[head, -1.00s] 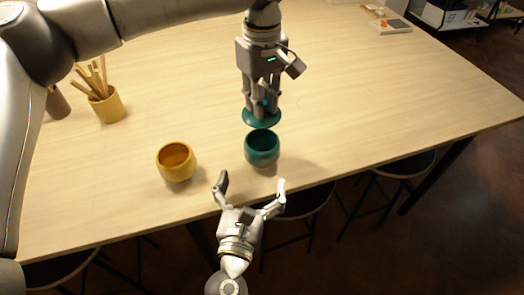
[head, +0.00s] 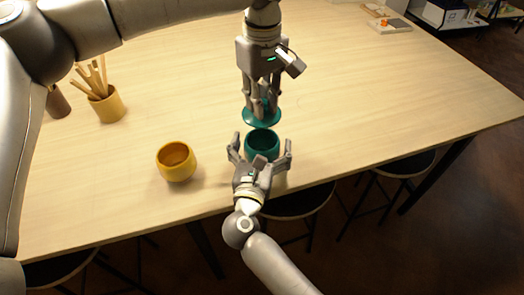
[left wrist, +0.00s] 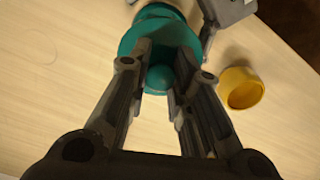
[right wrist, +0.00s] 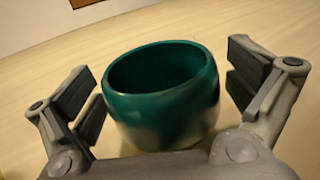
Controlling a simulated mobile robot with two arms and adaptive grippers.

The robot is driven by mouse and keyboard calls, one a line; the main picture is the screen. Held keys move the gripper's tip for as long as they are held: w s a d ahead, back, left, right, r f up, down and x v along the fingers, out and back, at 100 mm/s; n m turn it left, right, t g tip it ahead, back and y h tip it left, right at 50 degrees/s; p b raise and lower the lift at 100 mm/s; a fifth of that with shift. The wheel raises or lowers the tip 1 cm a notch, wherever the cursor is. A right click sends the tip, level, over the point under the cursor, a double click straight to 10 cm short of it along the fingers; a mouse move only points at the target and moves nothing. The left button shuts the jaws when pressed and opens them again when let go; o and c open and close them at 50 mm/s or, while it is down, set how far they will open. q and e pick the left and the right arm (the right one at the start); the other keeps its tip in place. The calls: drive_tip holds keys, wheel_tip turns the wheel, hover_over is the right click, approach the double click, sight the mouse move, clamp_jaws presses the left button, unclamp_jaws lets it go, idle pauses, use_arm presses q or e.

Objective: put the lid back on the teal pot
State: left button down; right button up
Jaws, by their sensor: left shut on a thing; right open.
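The teal pot (head: 262,141) stands upright and uncovered on the table near its front edge. In the right wrist view the pot (right wrist: 163,92) sits between my right fingers. My right gripper (head: 261,148) is open around the pot's near side, with gaps on both sides. My left gripper (head: 261,108) is shut on the knob of the teal lid (head: 249,118). The lid is held above and slightly behind the pot. In the left wrist view the lid (left wrist: 133,42) shows its knob (left wrist: 160,78) between the fingers, and it hides much of the pot.
A yellow pot (head: 177,163) stands left of the teal pot; it also shows in the left wrist view (left wrist: 241,90). A yellow holder with sticks (head: 106,106) stands at the far left. Stools (head: 300,203) are below the table's front edge.

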drive_tip(key=c, duration=1.3)
use_arm(q)
drive_tip(key=shift+f, duration=2.5)
use_arm(e)
drive_tip(key=shift+c, duration=0.2)
use_arm(q)
drive_tip(key=shift+f, duration=0.1)
drive_tip(key=shift+f, duration=0.8)
drive_tip(key=shift+f, duration=0.65)
drive_tip(key=c, duration=1.2)
unclamp_jaws()
drive_tip(key=shift+c, duration=0.2)
